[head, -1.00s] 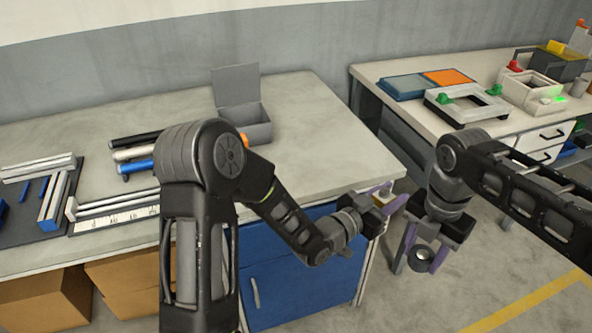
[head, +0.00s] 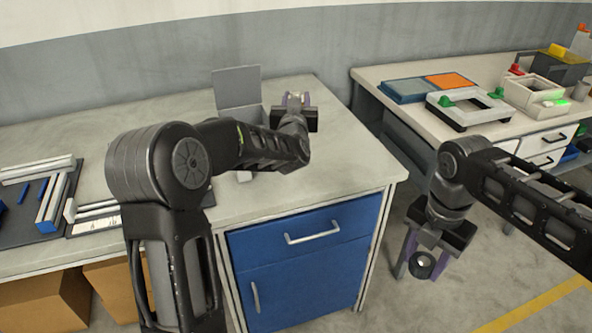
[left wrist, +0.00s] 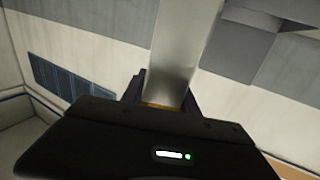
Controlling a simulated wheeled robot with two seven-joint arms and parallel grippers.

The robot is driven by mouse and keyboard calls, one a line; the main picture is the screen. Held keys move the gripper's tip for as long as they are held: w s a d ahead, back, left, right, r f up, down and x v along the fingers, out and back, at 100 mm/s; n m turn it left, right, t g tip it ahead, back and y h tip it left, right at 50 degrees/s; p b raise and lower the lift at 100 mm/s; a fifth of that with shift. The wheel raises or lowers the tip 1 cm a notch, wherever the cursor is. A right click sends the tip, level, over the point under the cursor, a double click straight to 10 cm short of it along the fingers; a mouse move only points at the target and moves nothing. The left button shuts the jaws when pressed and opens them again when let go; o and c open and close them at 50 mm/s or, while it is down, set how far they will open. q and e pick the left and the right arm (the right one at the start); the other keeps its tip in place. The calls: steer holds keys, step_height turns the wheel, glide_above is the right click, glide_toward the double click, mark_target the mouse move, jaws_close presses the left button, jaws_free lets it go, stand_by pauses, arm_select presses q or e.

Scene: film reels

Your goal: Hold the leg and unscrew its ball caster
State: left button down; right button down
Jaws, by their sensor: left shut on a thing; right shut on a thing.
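My left gripper (head: 295,101) is raised over the back of the workbench in the head view. In the left wrist view it is shut on a silver metal leg (left wrist: 183,48), which stretches away from the jaws. In the head view only a small pale end of the leg shows between the fingers. My right gripper (head: 422,258) hangs in front of the gap between the tables, pointing down. It is shut on a dark round piece with a pale centre, likely the ball caster (head: 422,266). The leg and this piece are well apart.
The workbench (head: 345,165) has a grey box with a raised lid (head: 236,87), partly hidden by my left arm. Metal profiles (head: 52,205) lie at its left. A second table (head: 400,68) at the right holds trays and fixtures. The bench's front right is clear.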

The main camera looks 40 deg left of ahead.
arm_select(q)
step_height(320, 180, down, 6)
arm_select(e)
steer(key=shift+r, duration=0.15)
stand_by(0.4)
steer(key=shift+r+p, duration=0.15)
steer(key=shift+p, duration=0.15)
arm_select(q)
step_height(320, 180, down, 4)
steer(key=shift+r, duration=0.1)
steer(key=shift+f, duration=0.2)
arm_select(e)
steer(key=shift+f, duration=0.25)
arm_select(q)
steer(key=c, duration=0.9)
jaws_free()
arm_select(e)
steer(key=shift+r, duration=0.1)
